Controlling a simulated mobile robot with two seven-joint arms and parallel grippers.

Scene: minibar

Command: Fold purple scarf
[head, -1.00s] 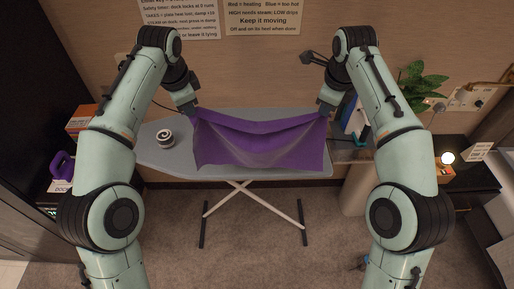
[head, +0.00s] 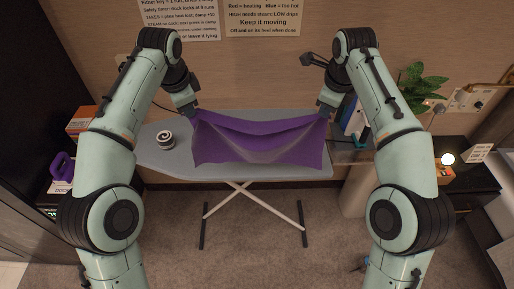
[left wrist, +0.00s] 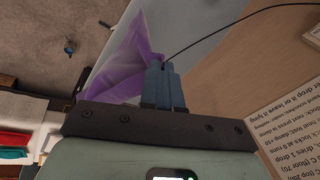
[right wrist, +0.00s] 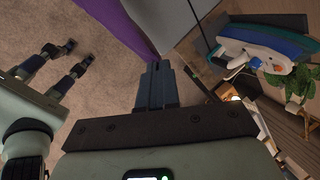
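The purple scarf (head: 260,143) is spread over the grey ironing board (head: 165,167), its far edge lifted at both corners and sagging between them. Its near edge lies along the board's near side. My left gripper (head: 190,110) is shut on the scarf's far left corner; in the left wrist view the scarf (left wrist: 125,58) runs from the closed fingers (left wrist: 160,72). My right gripper (head: 326,110) is at the far right corner. In the right wrist view its fingers (right wrist: 154,72) are together and the scarf (right wrist: 122,25) hangs from their tips.
A striped round object (head: 166,140) sits on the board left of the scarf. An iron (right wrist: 265,55) stands to the right of the board. A plant (head: 420,80) and a lit lamp (head: 447,157) are further right. A purple kettlebell-like object (head: 62,166) is at left.

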